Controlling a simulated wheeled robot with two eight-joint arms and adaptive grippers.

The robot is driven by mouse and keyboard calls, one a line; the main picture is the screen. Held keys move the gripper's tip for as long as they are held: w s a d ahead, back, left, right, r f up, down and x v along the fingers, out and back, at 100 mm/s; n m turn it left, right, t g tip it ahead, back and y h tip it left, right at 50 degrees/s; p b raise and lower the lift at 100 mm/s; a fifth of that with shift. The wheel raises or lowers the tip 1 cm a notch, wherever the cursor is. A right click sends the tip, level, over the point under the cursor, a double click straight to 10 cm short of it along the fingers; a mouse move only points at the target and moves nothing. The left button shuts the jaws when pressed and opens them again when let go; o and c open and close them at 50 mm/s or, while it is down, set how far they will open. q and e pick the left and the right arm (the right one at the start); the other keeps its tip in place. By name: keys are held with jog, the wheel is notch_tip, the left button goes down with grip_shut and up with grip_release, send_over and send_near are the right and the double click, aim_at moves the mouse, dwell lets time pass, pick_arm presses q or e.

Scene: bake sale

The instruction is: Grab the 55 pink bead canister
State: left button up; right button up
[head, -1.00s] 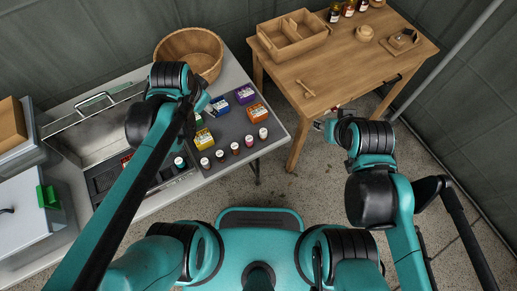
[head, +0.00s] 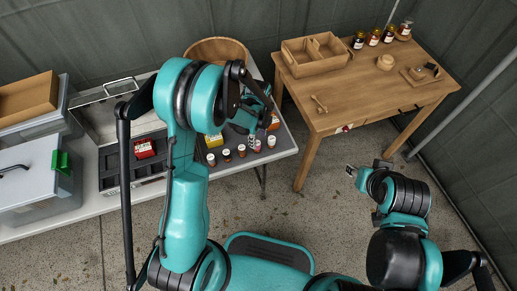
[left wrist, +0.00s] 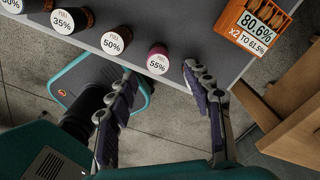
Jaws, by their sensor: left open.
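The 55 pink bead canister (left wrist: 158,60) has a white lid marked 55% and a pink side. It stands upright at the right end of a row of canisters near the table's front edge; in the head view it is the rightmost white lid (head: 271,141). My left gripper (left wrist: 161,76) is open, its fingers spread either side of the canister in the picture, not visibly touching it. In the head view the left gripper (head: 258,104) hangs over the table's right end. My right gripper (head: 352,171) is over the floor, too small to judge.
Canisters marked 50% (left wrist: 112,42) and 35% (left wrist: 69,20) stand left of it. An orange box (left wrist: 257,24) marked 80.6% is to the right. A wooden bowl (head: 213,46) is behind my arm. A wooden table (head: 355,90) stands to the right, with floor between.

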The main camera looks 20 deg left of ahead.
pick_arm(q)
jog(key=f+b, duration=0.1)
jog(key=f, duration=0.1)
jog(key=f+b, duration=0.1)
jog(key=f, duration=0.2)
jog(key=shift+a+f+b, duration=0.25)
jog(key=shift+f+b, duration=0.15)
jog(key=shift+r, duration=0.1)
jog(key=shift+c, duration=0.3)
grip_shut()
